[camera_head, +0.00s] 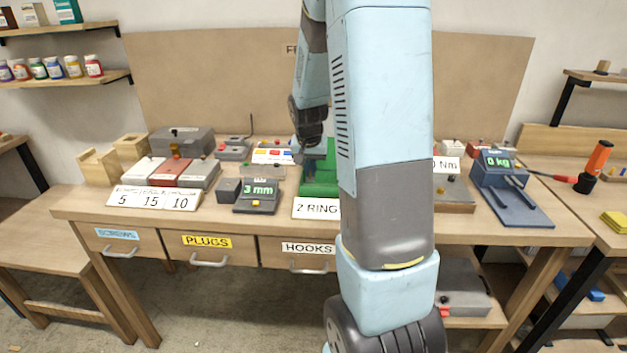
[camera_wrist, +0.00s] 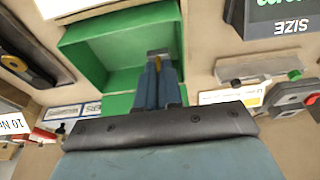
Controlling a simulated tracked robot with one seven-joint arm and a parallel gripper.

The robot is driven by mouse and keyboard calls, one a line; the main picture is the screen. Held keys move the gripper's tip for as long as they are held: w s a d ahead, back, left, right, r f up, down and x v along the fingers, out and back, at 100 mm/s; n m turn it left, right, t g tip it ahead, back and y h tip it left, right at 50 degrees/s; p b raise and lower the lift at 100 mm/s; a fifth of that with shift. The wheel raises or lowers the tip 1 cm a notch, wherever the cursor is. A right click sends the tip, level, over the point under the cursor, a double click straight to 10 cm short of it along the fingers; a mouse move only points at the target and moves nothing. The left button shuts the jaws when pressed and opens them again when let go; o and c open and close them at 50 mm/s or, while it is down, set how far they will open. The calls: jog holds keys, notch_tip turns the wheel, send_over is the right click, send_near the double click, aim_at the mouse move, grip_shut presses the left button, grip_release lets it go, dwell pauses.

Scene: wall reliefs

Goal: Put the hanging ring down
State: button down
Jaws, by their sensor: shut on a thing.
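My gripper (camera_wrist: 158,75) is shut, with its two blue fingers close together, in the wrist view. A small grey piece (camera_wrist: 158,52) with a yellow bit beside it shows at the fingertips; I take it for the hanging ring, but its round shape is not clear. The fingertips are over the green open box (camera_wrist: 95,50), close to its right side in that view; the height above it is hard to tell. In the head view my arm hides the gripper and part of the green box (camera_head: 318,182), which stands behind the "2 RING" sign (camera_head: 316,208).
A grey gauge reading "3 mm" (camera_head: 259,196) stands left of the green box. Red, white and grey boxes (camera_head: 172,173) are further left. A blue scale reading "0 kg" (camera_head: 510,190) is at the right. Labelled drawers (camera_head: 208,250) run under the bench front.

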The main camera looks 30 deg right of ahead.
jog(key=shift+d+f, duration=0.3)
jog(key=shift+f, duration=0.05)
jog(key=x, duration=0.3)
jog(key=shift+s+f, duration=0.25)
jog(key=shift+f, duration=0.15)
jog(key=c, duration=1.3)
grip_release()
